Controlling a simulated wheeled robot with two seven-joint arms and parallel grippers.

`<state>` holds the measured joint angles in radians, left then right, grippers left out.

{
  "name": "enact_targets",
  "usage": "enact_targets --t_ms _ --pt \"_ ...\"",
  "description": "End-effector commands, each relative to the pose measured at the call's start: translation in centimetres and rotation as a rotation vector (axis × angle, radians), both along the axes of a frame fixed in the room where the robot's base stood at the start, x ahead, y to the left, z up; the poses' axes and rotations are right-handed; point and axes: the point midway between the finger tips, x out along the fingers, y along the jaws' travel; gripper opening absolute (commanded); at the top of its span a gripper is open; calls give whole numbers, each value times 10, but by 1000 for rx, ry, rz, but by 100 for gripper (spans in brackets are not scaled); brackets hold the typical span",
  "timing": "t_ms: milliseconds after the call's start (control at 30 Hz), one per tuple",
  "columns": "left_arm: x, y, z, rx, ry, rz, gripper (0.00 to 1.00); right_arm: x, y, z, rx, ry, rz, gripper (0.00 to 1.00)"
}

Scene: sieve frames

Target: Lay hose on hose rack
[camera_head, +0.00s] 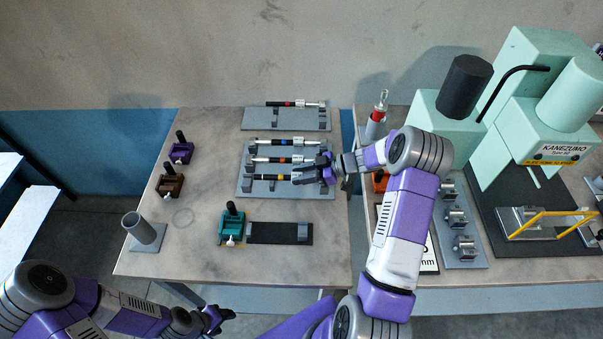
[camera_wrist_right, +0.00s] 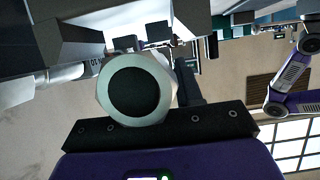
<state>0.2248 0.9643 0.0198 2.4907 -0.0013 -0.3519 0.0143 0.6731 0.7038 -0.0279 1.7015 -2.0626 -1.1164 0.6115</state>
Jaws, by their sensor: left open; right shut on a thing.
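A grey rack plate (camera_head: 245,190) carries a blue-banded hose (camera_head: 283,142), an orange-banded hose (camera_head: 280,160) and a yellow-banded hose (camera_head: 272,177), roughly parallel. A second grey rack (camera_head: 262,123) behind it bears a red-banded hose (camera_head: 295,104). My right gripper (camera_head: 302,174) is shut at the right end of what looks like the yellow-banded hose, at the front rack; its fingers partly hide that end. Contact between hose and rack cannot be told. The right wrist view shows a large round fitting (camera_wrist_right: 133,95) close up. My left gripper (camera_head: 217,318) is open and empty, low at the table's front.
A black plate with a grey block (camera_head: 280,232) and a teal clamp (camera_head: 232,225) lie in front. Purple (camera_head: 181,150) and brown (camera_head: 170,184) clamps and a grey tube stand (camera_head: 146,232) are left. A green press (camera_head: 510,110) stands right.

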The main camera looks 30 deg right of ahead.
Motion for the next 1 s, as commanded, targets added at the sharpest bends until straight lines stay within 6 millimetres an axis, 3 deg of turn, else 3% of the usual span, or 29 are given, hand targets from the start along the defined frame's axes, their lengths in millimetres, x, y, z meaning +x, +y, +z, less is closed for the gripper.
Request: enact_targets --t_ms 1000 --pt "0 0 -5 0 0 0 54 0 0 -11 1 0 1 0"
